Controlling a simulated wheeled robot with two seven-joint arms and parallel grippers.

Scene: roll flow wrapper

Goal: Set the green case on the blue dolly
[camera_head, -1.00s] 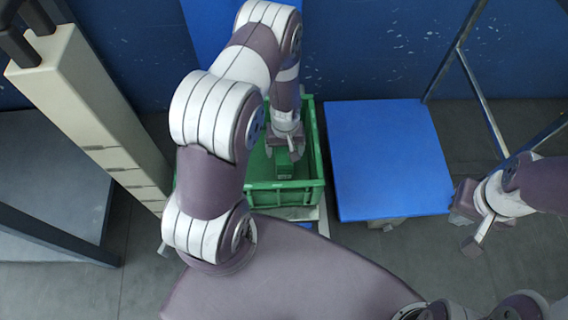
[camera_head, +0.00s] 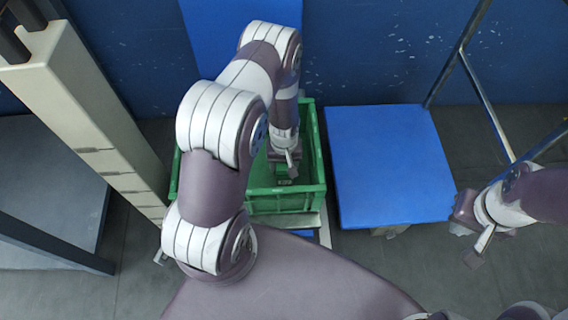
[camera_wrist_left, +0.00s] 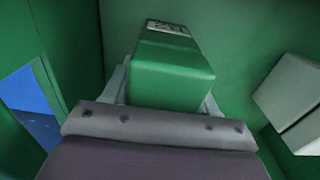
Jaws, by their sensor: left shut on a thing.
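The green case (camera_wrist_left: 172,75) is a small block with a pale label, inside a larger open green crate (camera_head: 317,155). My left gripper (camera_head: 284,165) reaches down into the crate and is shut on the case, with a finger on each side in the left wrist view. In the head view the gripper hides most of the case. The blue dolly (camera_head: 388,165) has a flat, empty square top and stands just right of the crate. My right gripper (camera_head: 464,240) is open and empty, just right of the dolly's near right corner.
A pale box (camera_wrist_left: 290,95) lies in the crate beside the case. A beige column (camera_head: 95,120) stands left of the crate, with a grey platform (camera_head: 45,185) beyond it. A metal frame (camera_head: 487,105) rises right of the dolly. A blue wall (camera_head: 370,50) closes the back.

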